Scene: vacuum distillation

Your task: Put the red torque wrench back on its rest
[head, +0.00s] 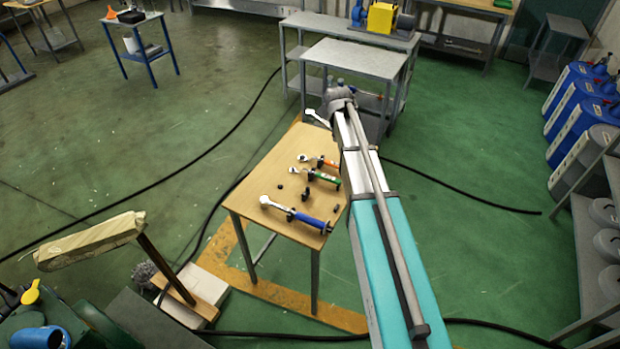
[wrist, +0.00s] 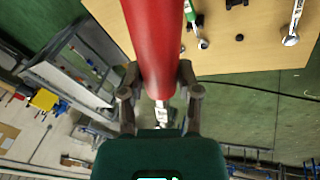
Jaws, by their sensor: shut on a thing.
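My gripper (wrist: 158,80) is shut on the red torque wrench (wrist: 153,40), with its fingers on either side of the red handle, which fills the middle of the wrist view. In the head view my gripper (head: 339,97) is at the far end of the wooden table (head: 262,178). A pale wrench head (head: 317,118) sticks out to the left there; the red handle is hidden by my arm. Small black posts (head: 281,186) stand on the table, among them a pair without a wrench. I cannot tell which is the red wrench's rest.
Orange (head: 325,162), green (head: 326,177) and blue (head: 310,219) handled wrenches lie across the table. A grey metal table (head: 355,58) stands close behind it. Black cables (head: 215,140) cross the green floor.

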